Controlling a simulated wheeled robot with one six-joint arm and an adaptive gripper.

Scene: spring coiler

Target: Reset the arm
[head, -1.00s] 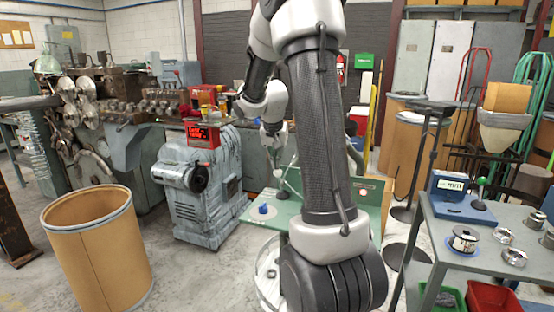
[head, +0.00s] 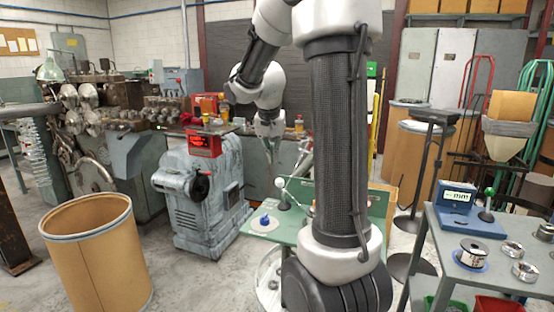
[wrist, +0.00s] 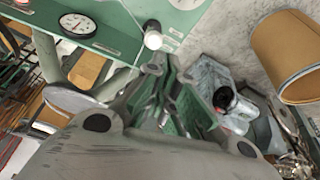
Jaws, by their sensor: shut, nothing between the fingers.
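My arm stands in front of the head view, bent at the top, with its forearm reaching down and back. My gripper (head: 270,148) hangs over the green bench (head: 244,226), beyond the white-balled lever (head: 280,182). The wrist view shows its fingers (wrist: 170,92) close together, with nothing held between them. In that view the green bench top (wrist: 112,22) lies at the upper left, with a round dial gauge (wrist: 77,24) and a white knob (wrist: 153,40). The gripper appears clear of these, though the exact gap cannot be told.
A grey machine with a red display (head: 203,143) stands left of the bench. A cardboard drum (head: 95,250) is at the front left. A grey cart (head: 428,240) with a blue gauge and metal spools is at the right. Bare floor lies between drum and machine.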

